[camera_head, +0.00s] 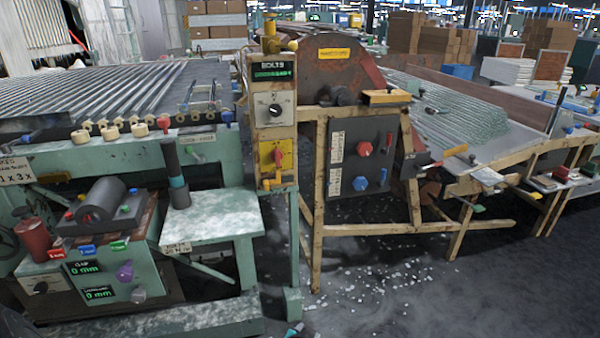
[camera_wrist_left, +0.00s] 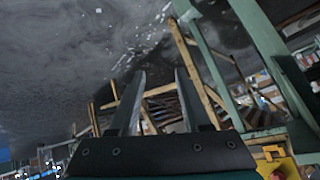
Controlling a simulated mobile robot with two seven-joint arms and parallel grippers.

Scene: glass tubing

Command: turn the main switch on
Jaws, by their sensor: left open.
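A yellow box with a red rotary handle (camera_head: 277,156), which looks like the main switch, is on the yellowish post in the middle of the head view. I cannot read the handle's setting. A yellow box with a red part (camera_wrist_left: 287,163) also shows at the lower right of the left wrist view. My left gripper (camera_wrist_left: 156,80) shows in its wrist view with its two fingers apart and nothing between them. It is clear of the box, which lies off to its right side. I cannot make it out in the head view. My right gripper is not in view.
Above the yellow box are a grey plate with a round knob (camera_head: 274,110) and a lit BOLTS display (camera_head: 272,71). A dark panel (camera_head: 361,157) with red and blue knobs is to the right. A green machine (camera_head: 215,215) stands left. Glass shards (camera_head: 365,285) litter the floor.

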